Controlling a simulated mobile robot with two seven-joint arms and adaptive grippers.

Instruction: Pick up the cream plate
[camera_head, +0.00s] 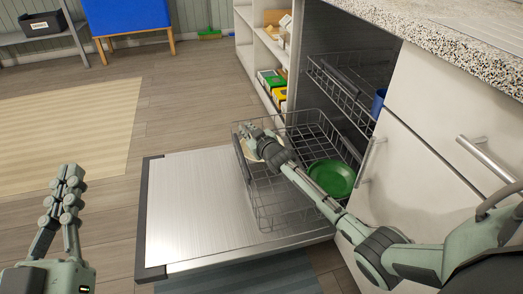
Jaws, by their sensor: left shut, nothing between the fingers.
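The cream plate (251,149) is in the lower wire rack of the open dishwasher, at the rack's left side. It is partly hidden behind my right gripper. My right gripper (249,131) reaches across the rack from the right, and its fingers overlap the plate's upper left part. I cannot tell whether the fingers are closed on the plate. My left gripper (72,172) is shut and empty, pointing up over the wooden floor at the left, away from the dishwasher.
A green plate (331,178) lies in the right part of the lower rack (270,212). The open dishwasher door (190,207) extends left beneath it. A blue cup (378,101) is in the upper rack (340,84). Cabinet and counter (450,35) bound the right. Shelves with boxes (272,80) stand behind.

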